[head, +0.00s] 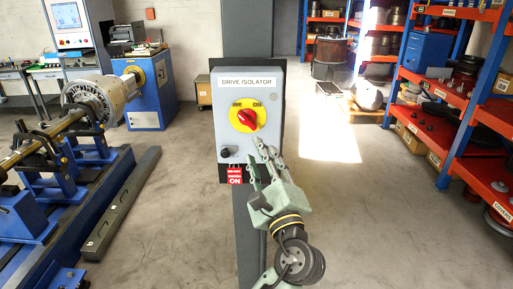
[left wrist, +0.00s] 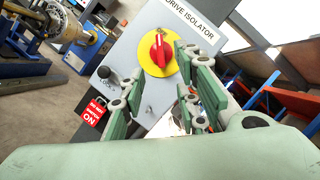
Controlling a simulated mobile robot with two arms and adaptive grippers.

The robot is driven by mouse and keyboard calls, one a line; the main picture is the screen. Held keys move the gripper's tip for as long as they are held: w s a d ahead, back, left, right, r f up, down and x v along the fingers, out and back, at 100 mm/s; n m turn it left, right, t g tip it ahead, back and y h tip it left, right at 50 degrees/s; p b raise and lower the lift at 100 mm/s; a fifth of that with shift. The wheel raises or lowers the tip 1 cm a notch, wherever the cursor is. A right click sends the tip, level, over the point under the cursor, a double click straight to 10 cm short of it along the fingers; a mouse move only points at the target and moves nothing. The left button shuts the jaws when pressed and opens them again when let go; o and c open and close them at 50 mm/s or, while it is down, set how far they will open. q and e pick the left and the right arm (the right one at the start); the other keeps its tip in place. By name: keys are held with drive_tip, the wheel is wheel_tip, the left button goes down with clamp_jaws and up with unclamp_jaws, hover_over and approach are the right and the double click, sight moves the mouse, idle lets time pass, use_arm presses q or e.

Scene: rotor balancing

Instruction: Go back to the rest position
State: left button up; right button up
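The grey drive isolator box (head: 227,85) is mounted on a dark post in the middle of the head view. Its red rotary handle (head: 247,118) sits on a yellow disc; the left wrist view also shows the handle (left wrist: 157,50). A red tag with white lettering (head: 235,176) hangs at the box's lower left edge, and it also shows in the left wrist view (left wrist: 93,113). My left gripper (head: 260,163) is in front of the lower right of the box. Its fingers (left wrist: 165,100) are apart with nothing held between them. My right gripper is not in view.
A blue balancing machine with a rotor (head: 90,98) stands at the left. Blue and orange shelving (head: 450,95) with parts lines the right. A drum (head: 330,55) stands at the back. The floor (head: 350,200) between post and shelves is clear.

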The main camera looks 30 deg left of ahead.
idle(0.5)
use_arm(q)
drive_tip(key=w+d+f+m+h, duration=0.1)
drive_tip(key=w+d+f+h, duration=0.1)
drive_tip(key=f, duration=0.6)
drive_tip(key=w+d+f+m+h, duration=0.1)
drive_tip(key=w+f+h, duration=0.2)
drive_tip(key=f, duration=0.4)
drive_tip(key=w+d+f+h, duration=0.2)
drive_tip(key=f, duration=0.6)
drive_tip(key=s+d+f+n+g+h, duration=0.1)
drive_tip(key=s+f+g+h, duration=0.15)
drive_tip(key=f, duration=0.95)
drive_tip(key=s+d+f+n+g+h, duration=0.15)
drive_tip(key=s+f, duration=0.25)
drive_tip(key=f, duration=0.8)
drive_tip(key=s+f+n+g+h, duration=0.4)
drive_tip(key=s+f+n+g, duration=0.3)
drive_tip(key=s+f, duration=2)
drive_tip(key=s+a+f+n+g, duration=0.1)
drive_tip(key=s+f+n, duration=0.1)
drive_tip(key=s, duration=0.7)
drive_tip(key=s+a+f+n+g, duration=0.1)
drive_tip(key=s+f+n, duration=0.1)
drive_tip(key=s+n, duration=0.3)
drive_tip(key=s, duration=0.4)
drive_tip(key=shift+s+h, duration=0.2)
drive_tip(key=shift+h, duration=0.1)
